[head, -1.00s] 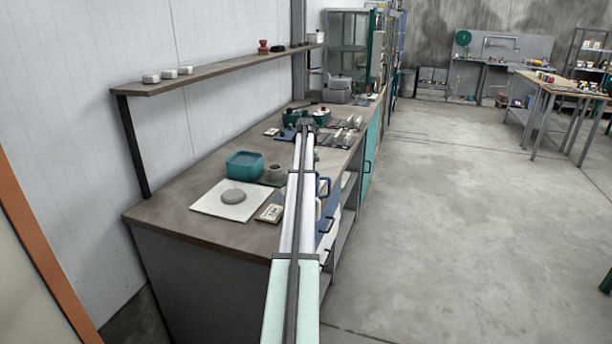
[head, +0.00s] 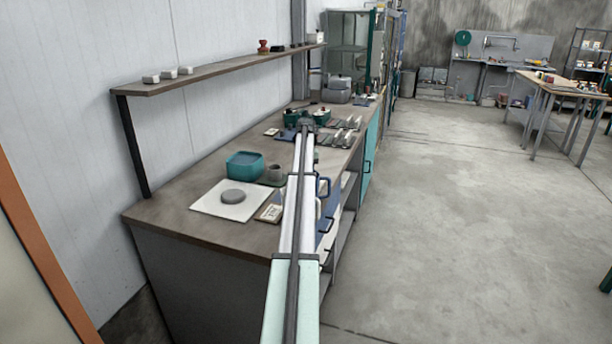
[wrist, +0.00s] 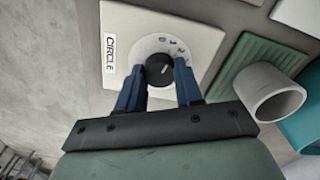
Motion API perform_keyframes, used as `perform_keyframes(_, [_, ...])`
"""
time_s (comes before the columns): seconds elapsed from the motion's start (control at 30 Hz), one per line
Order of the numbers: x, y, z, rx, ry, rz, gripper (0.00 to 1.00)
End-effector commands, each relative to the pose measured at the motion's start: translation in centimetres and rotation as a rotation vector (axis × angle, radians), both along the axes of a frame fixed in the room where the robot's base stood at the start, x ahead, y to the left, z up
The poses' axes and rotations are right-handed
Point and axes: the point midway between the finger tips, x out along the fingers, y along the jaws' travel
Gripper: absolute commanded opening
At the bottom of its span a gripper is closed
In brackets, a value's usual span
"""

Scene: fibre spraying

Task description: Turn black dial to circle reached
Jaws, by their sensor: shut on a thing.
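The black dial (wrist: 159,70) is round, with a pale pointer mark on its top, in the wrist view. It sits in a pale ring with small marks on a white plate (wrist: 206,42).
A green ribbed mat (wrist: 262,62) and a grey cup (wrist: 272,96) are right of the plate in the wrist view. In the head view, a teal tub (head: 244,166) and a grey disc (head: 233,196) on a white sheet (head: 208,207) are left of my arm.

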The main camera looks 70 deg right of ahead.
Motion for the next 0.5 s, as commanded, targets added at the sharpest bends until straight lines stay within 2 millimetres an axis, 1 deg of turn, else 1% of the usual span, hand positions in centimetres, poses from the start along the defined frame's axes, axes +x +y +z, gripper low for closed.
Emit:
perform_keyframes(0.3, [0.01,0.02,0.01,0.001,0.000,-0.008,0.05])
perform_keyframes(0.33, [0.01,0.02,0.01,0.001,0.000,-0.008,0.36])
perform_keyframes(0.5, [0.01,0.01,0.01,0.001,0.000,-0.007,0.52])
